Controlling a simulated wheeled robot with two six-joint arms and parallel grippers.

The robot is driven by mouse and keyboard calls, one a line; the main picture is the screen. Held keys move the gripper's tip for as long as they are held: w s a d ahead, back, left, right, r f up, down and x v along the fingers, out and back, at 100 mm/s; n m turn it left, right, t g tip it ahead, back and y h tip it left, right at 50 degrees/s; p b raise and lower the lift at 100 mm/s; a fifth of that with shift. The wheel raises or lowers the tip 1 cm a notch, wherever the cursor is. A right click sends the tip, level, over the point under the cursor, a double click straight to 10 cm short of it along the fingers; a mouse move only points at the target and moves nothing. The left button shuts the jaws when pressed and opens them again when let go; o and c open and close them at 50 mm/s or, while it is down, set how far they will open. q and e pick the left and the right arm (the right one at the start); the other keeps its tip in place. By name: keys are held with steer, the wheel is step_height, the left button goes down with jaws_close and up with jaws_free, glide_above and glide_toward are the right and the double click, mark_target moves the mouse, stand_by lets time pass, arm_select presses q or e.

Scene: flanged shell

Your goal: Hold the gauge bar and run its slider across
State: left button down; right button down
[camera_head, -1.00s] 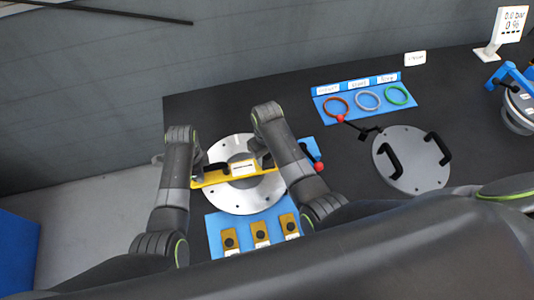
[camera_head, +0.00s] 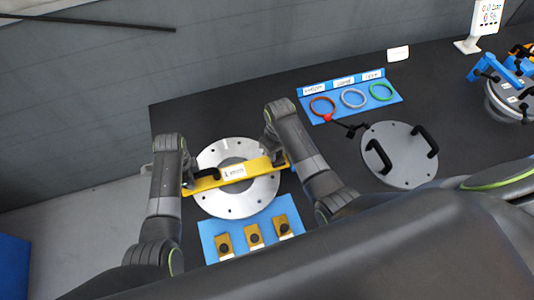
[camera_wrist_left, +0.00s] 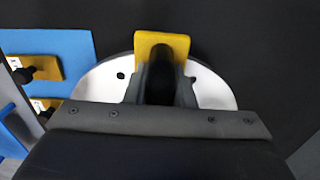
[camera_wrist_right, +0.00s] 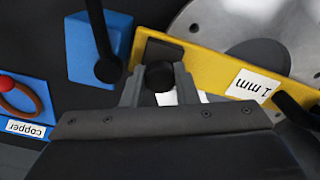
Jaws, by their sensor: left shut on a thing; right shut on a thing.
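The yellow gauge bar (camera_head: 256,168) lies across the grey flange (camera_head: 240,207), with a white label near its middle; the right wrist view reads "1 mm" on the bar (camera_wrist_right: 215,65). My left gripper (camera_wrist_left: 162,78) is shut on the black grip at the bar's left end; a yellow end of the bar (camera_wrist_left: 150,43) shows beyond the fingers. My right gripper (camera_wrist_right: 158,78) is shut on a black knob, the slider's by its look, near the bar's right end. The fingers and arm hide most of the slider.
A blue mat (camera_head: 210,232) with several yellow knobbed pieces lies in front of the flange. A blue tray (camera_head: 317,94) with three rings stands behind right. A round lid (camera_head: 398,170) with two black handles lies to the right. A blue block (camera_wrist_right: 85,50) sits close to my right gripper.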

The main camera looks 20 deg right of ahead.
arm_select(q)
steer(key=shift+a, duration=0.1)
arm_select(e)
steer(key=c, duration=1.1)
jaws_free()
step_height(320, 180, up, 12)
steer(key=shift+f, duration=0.1)
arm_select(q)
steer(key=c, duration=1.1)
jaws_free()
steer(key=shift+c, duration=0.2)
steer(key=shift+r, duration=0.1)
